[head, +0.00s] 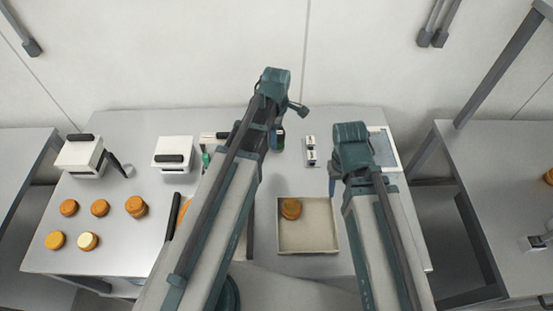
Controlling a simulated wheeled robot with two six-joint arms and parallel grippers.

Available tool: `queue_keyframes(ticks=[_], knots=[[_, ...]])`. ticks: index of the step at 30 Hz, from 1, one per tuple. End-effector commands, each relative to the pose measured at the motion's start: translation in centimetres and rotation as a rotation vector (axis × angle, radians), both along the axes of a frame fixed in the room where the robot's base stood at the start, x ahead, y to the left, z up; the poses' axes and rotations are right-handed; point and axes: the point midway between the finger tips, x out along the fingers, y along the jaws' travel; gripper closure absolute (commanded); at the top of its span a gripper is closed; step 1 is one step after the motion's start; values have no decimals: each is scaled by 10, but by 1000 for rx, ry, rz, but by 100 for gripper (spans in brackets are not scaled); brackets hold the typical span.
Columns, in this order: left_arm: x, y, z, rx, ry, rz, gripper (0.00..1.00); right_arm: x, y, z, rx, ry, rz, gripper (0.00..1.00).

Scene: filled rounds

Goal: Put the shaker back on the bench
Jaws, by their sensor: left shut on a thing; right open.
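My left arm reaches over the middle of the bench (130,255). My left gripper (299,108) shows only as a small dark end beside the arm's tip. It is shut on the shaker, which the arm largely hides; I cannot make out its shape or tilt. A dark bottle-like thing with a blue patch (278,138) shows just right of the arm; I cannot tell whether it is the held shaker. My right gripper (332,186) is open and empty, low beside my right arm, above the bench right of centre.
A shallow square tray (308,250) holds an orange-brown round (291,208). Several rounds (100,207) lie at the left, near two white boxes (174,153). Two small white-and-black items (311,150) stand between my arms. A pale panel (383,148) lies back right. Bare bench shows at the back.

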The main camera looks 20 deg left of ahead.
Motion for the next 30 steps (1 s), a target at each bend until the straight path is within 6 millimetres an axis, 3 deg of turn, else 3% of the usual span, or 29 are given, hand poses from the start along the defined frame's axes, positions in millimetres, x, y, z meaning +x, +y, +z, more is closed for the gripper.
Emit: queue_keyframes(ticks=[8, 18, 26, 30], knots=[[0, 0, -13, 0, 0, 5, 94, 0, 0, -13, 0, 0, 1, 50], [0, 0, -62, 0, 0, 4, 94, 0, 0, -62, -1, 0, 4, 50], [0, 0, -65, 0, 0, 3, 94, 0, 0, -65, -1, 0, 3, 50], [0, 0, -76, 0, 0, 3, 94, 0, 0, -76, -1, 0, 3, 50]])
